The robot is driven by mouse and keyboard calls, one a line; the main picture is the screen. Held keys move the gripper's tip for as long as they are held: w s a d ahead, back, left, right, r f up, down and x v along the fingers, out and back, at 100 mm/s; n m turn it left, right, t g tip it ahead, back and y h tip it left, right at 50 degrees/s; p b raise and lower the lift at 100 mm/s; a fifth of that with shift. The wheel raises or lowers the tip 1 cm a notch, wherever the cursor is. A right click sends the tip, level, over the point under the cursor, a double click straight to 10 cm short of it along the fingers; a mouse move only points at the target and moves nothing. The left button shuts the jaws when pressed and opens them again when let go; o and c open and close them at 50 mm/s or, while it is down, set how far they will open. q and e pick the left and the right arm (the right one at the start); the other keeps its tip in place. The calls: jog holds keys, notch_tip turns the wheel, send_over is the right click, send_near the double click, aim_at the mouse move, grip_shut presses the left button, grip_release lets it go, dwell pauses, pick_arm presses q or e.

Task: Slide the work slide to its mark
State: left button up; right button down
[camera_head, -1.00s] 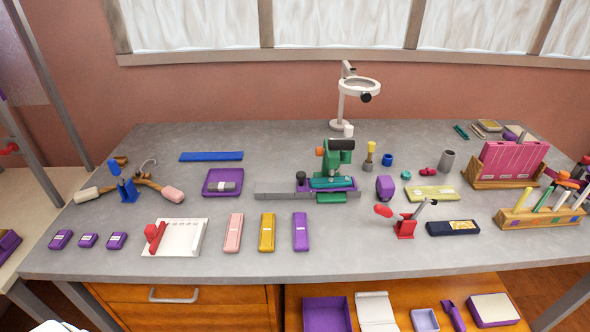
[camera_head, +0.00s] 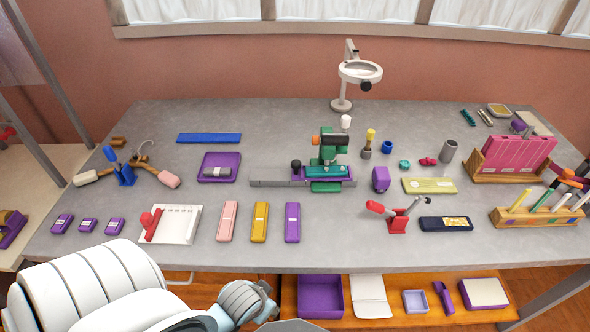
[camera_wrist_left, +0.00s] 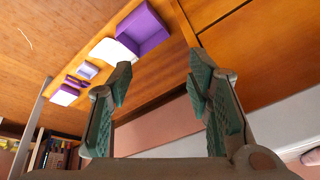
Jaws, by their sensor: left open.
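The work slide seems to be the purple carriage (camera_head: 345,182) with a teal plate (camera_head: 324,171) on top, on a grey rail (camera_head: 268,183) at mid-table. A dark round knob (camera_head: 296,163) stands at its left end. The green press (camera_head: 329,150) rises over the plate and hides part of it. I cannot make out the mark. My left arm enters the head view at lower left, its wrist below the table's front edge, well short of the slide. In the left wrist view my left gripper (camera_wrist_left: 160,88) is open, with nothing between its fingers. My right gripper is not in view.
Pink, yellow and purple cases (camera_head: 292,222) and a white board (camera_head: 181,224) lie in front of the rail. A red stand (camera_head: 397,222) is at front right, a magnifier lamp (camera_head: 342,103) behind. The orange shelf below holds a purple box (camera_head: 320,296).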

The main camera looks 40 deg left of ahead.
aim_at(296, 164)
pick_arm(q)
notch_tip(296, 164, up, 10)
jog(key=w+t+p, duration=0.1)
jog(key=w+a+r+n+t+y, duration=0.1)
jog(key=w+a, duration=0.1)
jog(key=w, duration=0.1)
jog(key=w+a+r+n+t, duration=0.1)
jog(key=w+r, duration=0.1)
jog(key=w, duration=0.1)
jog(key=w+a+r+n+t+y, duration=0.1)
jog(key=w+a+t, duration=0.1)
jog(key=w, duration=0.2)
jog(key=shift+a+r+y, duration=0.3)
jog(key=shift+a+r, duration=0.05)
jog(key=w+a+r+n+t+y, duration=0.1)
jog(key=w+a+r+n+t, duration=0.2)
jog(key=w+r, duration=0.4)
jog(key=shift+m, duration=0.7)
jog(key=b+x, duration=0.1)
jog(key=x, duration=0.6)
jog(key=b+x, duration=0.1)
jog(key=x, duration=0.7)
jog(key=shift+w+a+f, duration=0.2)
jog(key=shift+a, duration=0.15)
jog(key=shift+r+t, duration=0.1)
jog(key=shift+t, duration=0.2)
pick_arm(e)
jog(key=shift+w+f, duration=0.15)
pick_arm(q)
jog(key=shift+s+d, duration=0.1)
